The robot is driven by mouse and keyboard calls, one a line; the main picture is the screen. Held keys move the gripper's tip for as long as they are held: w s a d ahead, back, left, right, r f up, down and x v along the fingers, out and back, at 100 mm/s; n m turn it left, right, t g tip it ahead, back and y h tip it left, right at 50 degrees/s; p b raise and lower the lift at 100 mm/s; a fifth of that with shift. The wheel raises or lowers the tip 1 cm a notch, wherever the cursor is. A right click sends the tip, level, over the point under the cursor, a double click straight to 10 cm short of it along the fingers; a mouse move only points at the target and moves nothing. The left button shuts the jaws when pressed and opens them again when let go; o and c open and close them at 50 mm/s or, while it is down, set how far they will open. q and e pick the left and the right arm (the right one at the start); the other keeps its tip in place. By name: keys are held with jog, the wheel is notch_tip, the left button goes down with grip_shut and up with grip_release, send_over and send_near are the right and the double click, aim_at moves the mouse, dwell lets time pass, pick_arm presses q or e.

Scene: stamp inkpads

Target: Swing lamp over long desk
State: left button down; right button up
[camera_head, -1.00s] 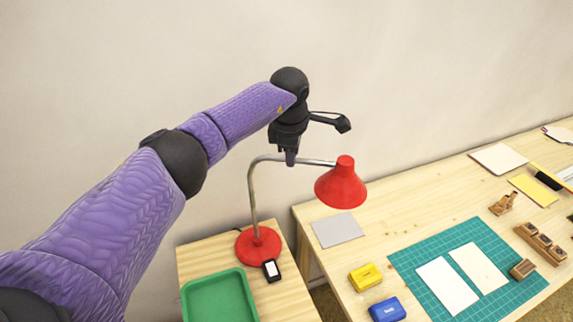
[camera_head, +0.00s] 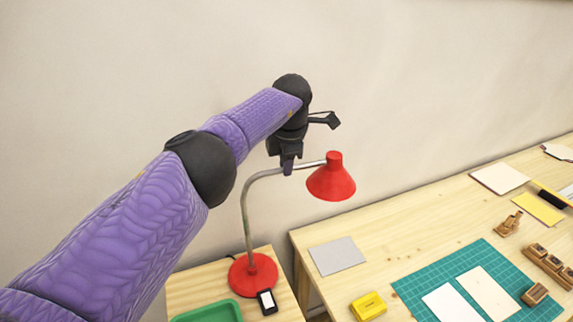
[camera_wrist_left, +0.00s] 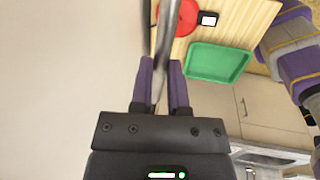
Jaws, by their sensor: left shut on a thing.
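The lamp has a red cone shade (camera_head: 331,180), a bent metal arm (camera_head: 247,208) and a round red base (camera_head: 252,274). The base stands on the small wooden side table (camera_head: 190,287), and it also shows in the left wrist view (camera_wrist_left: 181,17). My left gripper (camera_head: 288,168) is shut on the lamp's arm, a little left of the shade. In the left wrist view the metal arm runs between my left fingers (camera_wrist_left: 160,88). The shade hangs near the left end of the long desk (camera_head: 400,225). My right gripper is not in view.
A green tray (camera_head: 208,312) and a small black device (camera_head: 266,301) are on the side table. The long desk holds a grey sheet (camera_head: 338,256), a yellow inkpad (camera_head: 369,306), a green cutting mat (camera_head: 478,262) with white cards, and wooden stamps (camera_head: 509,223). A wall stands behind.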

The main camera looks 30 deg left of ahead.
pick_arm(q)
jog(key=shift+r, duration=0.1)
jog(key=c, duration=0.6)
grip_release()
jog(key=r, duration=0.3)
jog(key=s+d+r+p, duration=0.1)
jog(key=r, duration=0.5)
jog(key=shift+s+d+r, duration=0.2)
jog(key=shift+r, duration=0.1)
